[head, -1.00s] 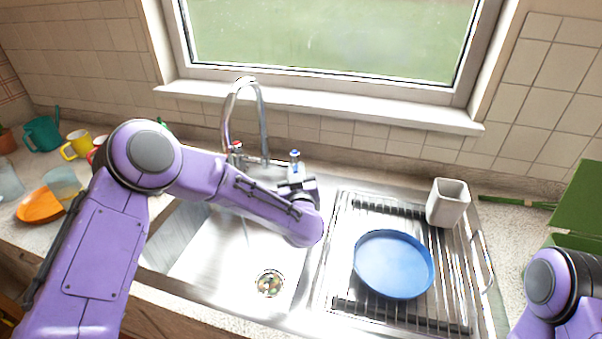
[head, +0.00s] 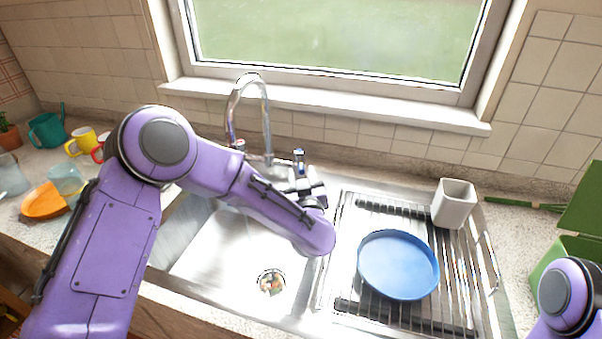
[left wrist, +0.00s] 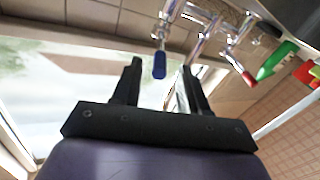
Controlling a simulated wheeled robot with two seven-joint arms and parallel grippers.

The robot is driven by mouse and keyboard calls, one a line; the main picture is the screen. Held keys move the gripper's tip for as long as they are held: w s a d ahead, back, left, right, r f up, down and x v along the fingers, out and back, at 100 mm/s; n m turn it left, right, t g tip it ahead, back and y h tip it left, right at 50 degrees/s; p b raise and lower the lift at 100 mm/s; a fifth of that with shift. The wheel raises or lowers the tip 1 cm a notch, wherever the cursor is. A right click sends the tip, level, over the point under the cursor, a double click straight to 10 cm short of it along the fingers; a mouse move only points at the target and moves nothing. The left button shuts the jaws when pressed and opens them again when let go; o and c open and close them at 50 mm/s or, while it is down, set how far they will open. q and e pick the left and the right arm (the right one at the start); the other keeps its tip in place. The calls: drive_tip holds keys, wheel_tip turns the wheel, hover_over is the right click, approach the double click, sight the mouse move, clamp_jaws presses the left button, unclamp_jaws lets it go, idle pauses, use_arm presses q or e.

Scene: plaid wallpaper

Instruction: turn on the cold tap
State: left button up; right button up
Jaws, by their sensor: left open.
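The cold tap (head: 299,157) has a blue-marked lever and stands behind the sink, right of the curved spout (head: 265,115). In the left wrist view the blue lever (left wrist: 160,64) appears between the fingertips, with no clear contact; the depth gap cannot be told. My left gripper (head: 305,183) is just in front of the tap, partly hidden by my forearm. In the left wrist view the left gripper (left wrist: 160,70) is open and empty. The red-marked hot tap (left wrist: 247,78) shows right of the fingers. My right gripper is out of view.
A blue round pan (head: 398,265) and a grey cup (head: 454,204) are on the drying rack (head: 345,275), right of the sink basin (head: 225,260). Mugs, glasses and an orange plate (head: 43,201) stand at left. A green box (head: 575,225) is at right.

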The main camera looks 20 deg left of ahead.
use_arm(q)
drive_tip(key=b+v, duration=0.1)
drive_tip(key=v, duration=0.3)
drive_tip(key=shift+s+d, duration=0.2)
drive_tip(key=shift+s, duration=0.15)
drive_tip(key=shift+r, duration=0.1)
